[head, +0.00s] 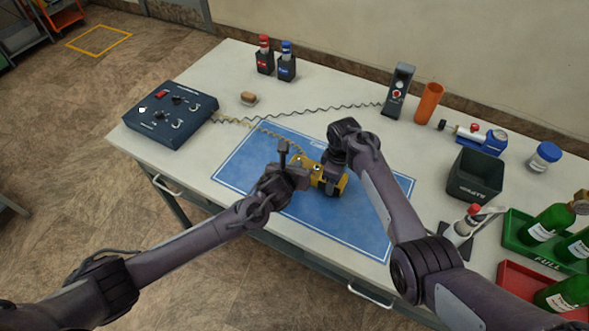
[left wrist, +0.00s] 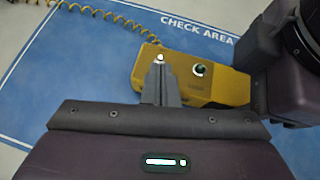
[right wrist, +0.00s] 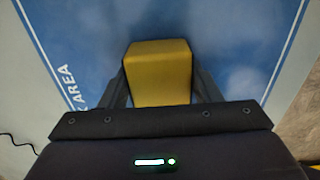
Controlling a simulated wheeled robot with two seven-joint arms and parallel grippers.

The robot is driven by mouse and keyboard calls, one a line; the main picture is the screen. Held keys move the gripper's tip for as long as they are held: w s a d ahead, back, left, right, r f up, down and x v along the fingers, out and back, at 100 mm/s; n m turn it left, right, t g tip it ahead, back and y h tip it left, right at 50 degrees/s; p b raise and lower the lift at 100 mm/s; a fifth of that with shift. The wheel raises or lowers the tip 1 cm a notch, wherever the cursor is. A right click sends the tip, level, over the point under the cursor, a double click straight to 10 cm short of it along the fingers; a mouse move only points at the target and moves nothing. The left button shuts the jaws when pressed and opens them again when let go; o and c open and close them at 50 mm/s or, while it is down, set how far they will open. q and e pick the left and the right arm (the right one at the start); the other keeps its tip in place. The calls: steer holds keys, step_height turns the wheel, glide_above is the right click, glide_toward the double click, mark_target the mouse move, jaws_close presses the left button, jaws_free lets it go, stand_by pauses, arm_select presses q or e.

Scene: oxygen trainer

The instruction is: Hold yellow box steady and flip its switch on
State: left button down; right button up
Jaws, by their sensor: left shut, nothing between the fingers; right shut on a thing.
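The yellow box (head: 312,172) lies on the blue mat (head: 235,167), with a coiled cord running from it. My right gripper (right wrist: 161,90) is shut on the box, one finger on each side of its end. My left gripper (left wrist: 160,75) is shut and empty, its fingertips at the box's other end, beside a small light-tipped switch (left wrist: 158,57). I cannot tell whether the fingertips touch the switch. A round dark knob or dial (left wrist: 199,69) shows on the box's face. My left gripper partly hides the box in the head view.
A dark blue control panel (head: 165,115) stands at the table's left. A grey stand (head: 398,92), an orange cylinder (head: 428,102) and a black bin (head: 473,175) stand right of the mat. Green and red trays (head: 517,222) with bottles are at far right.

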arm_select(q)
steer(key=g, duration=0.1)
steer(key=w+r+g, duration=0.1)
steer(key=g+y, duration=0.1)
steer(key=shift+w+d+r, duration=0.2)
steer(key=shift+d+r, duration=0.05)
steer(key=shift+r, duration=0.05)
steer(key=shift+f+g, duration=0.2)
steer(key=shift+g, duration=0.1)
steer(key=shift+s+r, duration=0.1)
steer(key=shift+r, duration=0.1)
steer(key=shift+r, duration=0.6)
